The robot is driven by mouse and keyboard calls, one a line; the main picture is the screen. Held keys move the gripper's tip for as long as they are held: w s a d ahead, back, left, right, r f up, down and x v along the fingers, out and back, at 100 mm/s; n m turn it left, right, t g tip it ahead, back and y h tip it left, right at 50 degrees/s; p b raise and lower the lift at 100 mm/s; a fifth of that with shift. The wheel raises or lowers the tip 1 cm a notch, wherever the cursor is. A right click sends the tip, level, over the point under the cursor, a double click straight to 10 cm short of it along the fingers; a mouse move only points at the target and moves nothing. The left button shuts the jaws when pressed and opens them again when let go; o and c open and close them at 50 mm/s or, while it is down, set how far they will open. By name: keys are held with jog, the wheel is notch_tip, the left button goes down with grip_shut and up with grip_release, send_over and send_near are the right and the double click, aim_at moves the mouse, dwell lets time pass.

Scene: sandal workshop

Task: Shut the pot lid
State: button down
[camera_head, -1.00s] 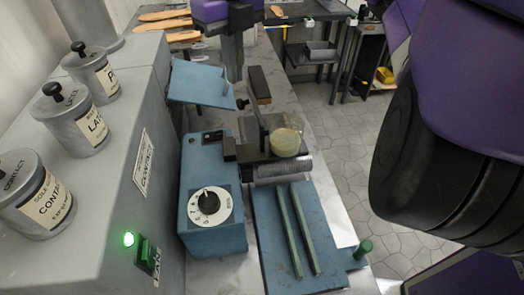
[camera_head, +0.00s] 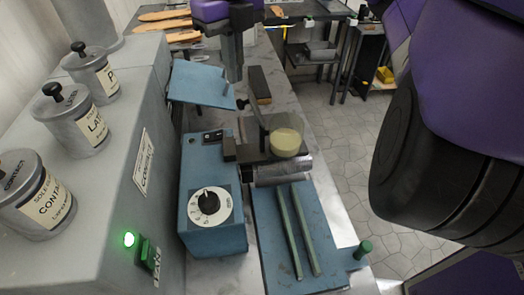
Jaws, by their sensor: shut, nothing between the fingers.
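A flat blue lid panel (camera_head: 198,84) stands raised and tilted behind the blue machine (camera_head: 207,170) with the white dial. A small black knob (camera_head: 242,104) is at its right edge. My gripper (camera_head: 234,79) points down just above and beside this knob, apart from it as far as I can tell. Its fingers are shut and hold nothing. A pale yellow round piece (camera_head: 287,141) sits at the machine's right side, above a metal roller (camera_head: 283,172).
Several grey lidded pots with labels, one a latex pot (camera_head: 76,125), stand on the grey housing at left. A green light (camera_head: 129,239) glows there. A blue plate with two green rails (camera_head: 300,250) lies in front. A wood-topped block (camera_head: 259,84) is beside my gripper.

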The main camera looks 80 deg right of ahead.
jog(key=shift+f, duration=0.1)
jog(key=shift+f+b, duration=1.55)
jog(key=shift+f, duration=0.85)
jog(key=shift+s+d, duration=0.3)
jog(key=shift+s, duration=0.6)
jog(key=shift+s+d, duration=0.3)
jog(key=shift+s, duration=0.6)
notch_tip(320, 180, up, 6)
jog(key=p, duration=0.6)
jog(key=shift+r, duration=0.1)
